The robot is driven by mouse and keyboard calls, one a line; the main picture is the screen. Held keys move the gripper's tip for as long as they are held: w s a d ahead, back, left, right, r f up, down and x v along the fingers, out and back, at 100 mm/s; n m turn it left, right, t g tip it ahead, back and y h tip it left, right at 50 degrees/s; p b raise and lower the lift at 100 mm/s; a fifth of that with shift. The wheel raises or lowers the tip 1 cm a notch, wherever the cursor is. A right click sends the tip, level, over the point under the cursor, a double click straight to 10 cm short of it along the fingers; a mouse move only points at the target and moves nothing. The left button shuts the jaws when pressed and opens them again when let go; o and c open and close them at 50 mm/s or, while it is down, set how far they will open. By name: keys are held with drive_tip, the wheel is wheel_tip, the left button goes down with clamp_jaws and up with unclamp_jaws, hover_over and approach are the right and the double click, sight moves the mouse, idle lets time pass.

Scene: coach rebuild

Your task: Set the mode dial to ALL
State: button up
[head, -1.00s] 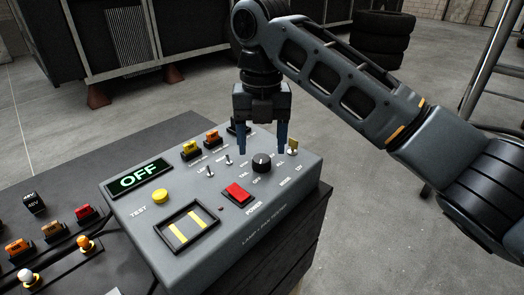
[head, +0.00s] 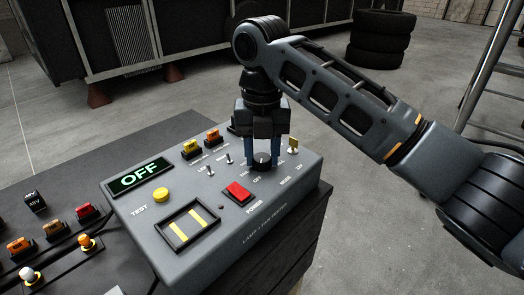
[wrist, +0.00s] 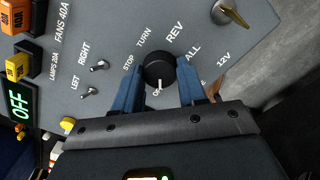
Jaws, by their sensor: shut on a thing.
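The mode dial (head: 262,164) is a round black knob on the grey lamp and fan tester box. My gripper (head: 262,155) points down over it, with one blue finger on each side, shut on the knob. In the wrist view, the dial (wrist: 158,66) sits between the two fingertips of my gripper (wrist: 158,88). Its white pointer line faces the bottom of that view, towards the partly hidden OFF label. The ALL label (wrist: 193,53) lies up and right of the knob, beside REV. The display (head: 140,178) reads OFF in green.
A red power switch (head: 238,193), a yellow test button (head: 161,194) and two small toggles are near the dial. A brass key-like switch (head: 293,145) stands just right of it. Coloured fuses and bulbs lie on the dark bench at the left.

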drive_tip(key=shift+c, duration=1.4)
